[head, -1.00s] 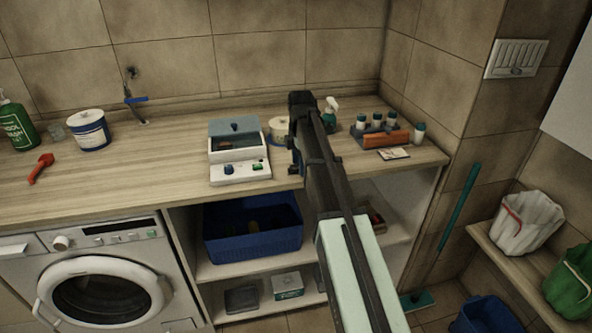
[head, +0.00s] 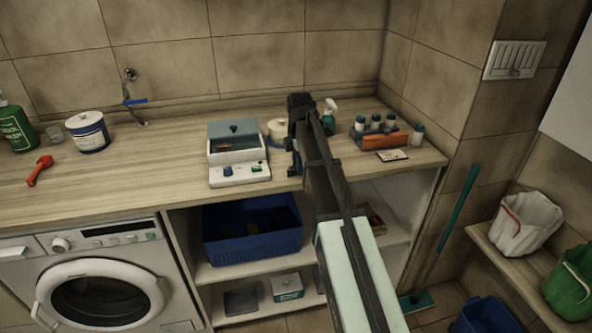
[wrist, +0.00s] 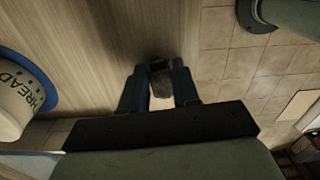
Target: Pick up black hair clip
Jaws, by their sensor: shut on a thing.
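In the wrist view my gripper (wrist: 159,72) shows two dark blue fingers, shut on a small dark thing, the black hair clip (wrist: 160,64), at their tips. Its outline is dim and partly covered by the fingers. A greyish patch shows between the fingers just below it. In the head view my own arm reaches over the counter (head: 330,180) and hides the clip. Only a small dark part of my gripper (head: 294,170) shows at the left of the arm, near the counter's front edge.
A tin marked THREAD (wrist: 15,100) is close at the left in the wrist view. In the head view a white device (head: 238,172) stands left of my arm. An orange-fronted rack of bottles (head: 385,137) stands right. The counter's left middle (head: 130,175) is clear.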

